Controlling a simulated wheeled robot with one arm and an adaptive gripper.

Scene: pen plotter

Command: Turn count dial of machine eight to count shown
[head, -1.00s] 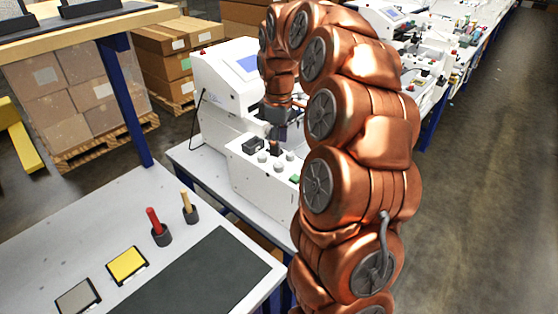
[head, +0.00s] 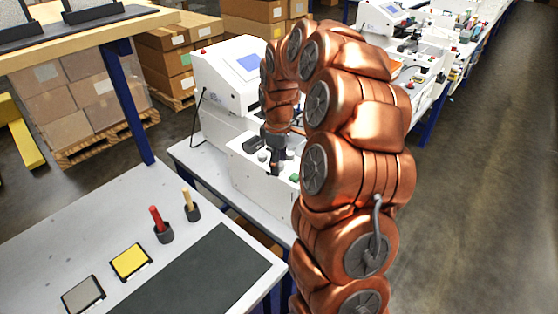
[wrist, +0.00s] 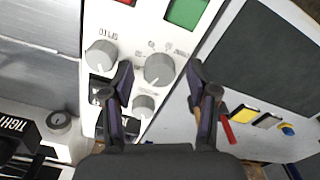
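A white plotter machine (head: 222,88) with a bluish screen (head: 248,62) stands left of my arm. In the wrist view its white panel (wrist: 122,22) carries grey round dials: an upper left dial (wrist: 101,55), a larger middle dial (wrist: 158,69) and a lower dial (wrist: 143,105). The dial labels are too blurred to read, so I cannot tell which is the count dial. My gripper (wrist: 160,74) is open, with its fingertips on either side of the middle dial. I cannot tell whether they touch it. No machine number or count is legible.
A green screen or button (wrist: 187,10) lies close to the middle dial. A side table (head: 60,235) in front holds a dark mat (head: 200,275), a red-handled tool (head: 156,218) and a yellow pad (head: 130,262). More machines (head: 385,35) stand in a row behind.

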